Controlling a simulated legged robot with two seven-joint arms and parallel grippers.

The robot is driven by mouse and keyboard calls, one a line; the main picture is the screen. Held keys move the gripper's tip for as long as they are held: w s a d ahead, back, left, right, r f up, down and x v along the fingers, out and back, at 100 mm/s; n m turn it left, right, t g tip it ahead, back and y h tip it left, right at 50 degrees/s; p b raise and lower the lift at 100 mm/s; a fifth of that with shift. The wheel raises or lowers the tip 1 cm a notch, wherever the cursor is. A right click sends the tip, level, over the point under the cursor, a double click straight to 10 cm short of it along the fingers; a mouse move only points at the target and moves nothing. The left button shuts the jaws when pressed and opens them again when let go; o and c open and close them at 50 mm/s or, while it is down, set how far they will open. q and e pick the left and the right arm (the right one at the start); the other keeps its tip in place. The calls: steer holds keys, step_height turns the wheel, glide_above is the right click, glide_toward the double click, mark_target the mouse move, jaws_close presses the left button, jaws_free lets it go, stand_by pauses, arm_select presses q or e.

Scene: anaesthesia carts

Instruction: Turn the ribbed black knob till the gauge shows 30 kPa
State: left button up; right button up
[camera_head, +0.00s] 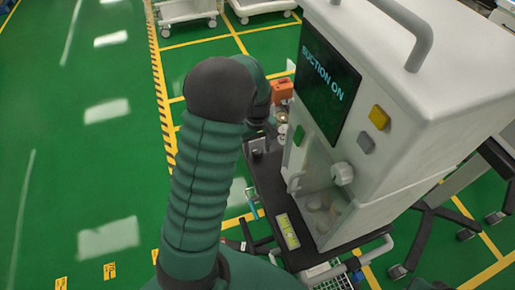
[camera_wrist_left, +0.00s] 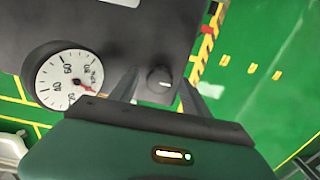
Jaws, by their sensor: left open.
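The ribbed black knob (camera_wrist_left: 160,80) shows in the left wrist view on a dark grey panel, with a pale mark on its face. My left gripper (camera_wrist_left: 160,74) is open, one finger on each side of the knob, with gaps to both fingers in the picture; I cannot tell how deep the fingers reach. The round white gauge (camera_wrist_left: 68,80) is left of the knob. Its red needle is at the dial's right side, but the exact reading is too small to tell. In the head view my green left arm hides most of this area. My right gripper is out of view.
A white cart unit (camera_head: 420,75) with a screen reading "SUCTION ON" (camera_head: 325,85) stands close on the right of my arm. A dark shelf (camera_head: 268,185) and an orange box (camera_head: 282,89) are beside it. Green floor on the left is clear.

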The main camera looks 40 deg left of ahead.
arm_select(q)
steer(key=shift+w+a+f, duration=0.1)
steer(key=shift+f, duration=0.15)
jaws_close()
steer(key=shift+m, duration=0.3)
steer(key=shift+r+m+p, duration=0.15)
steer(key=shift+m+p, duration=0.7)
steer(key=shift+m, duration=0.35)
steer(key=m+p, duration=0.2)
steer(key=m, duration=0.3)
steer(key=m+p, duration=0.2)
steer(key=m, duration=0.2)
steer(key=shift+m+p, duration=0.95)
steer(key=shift+m, duration=1.05)
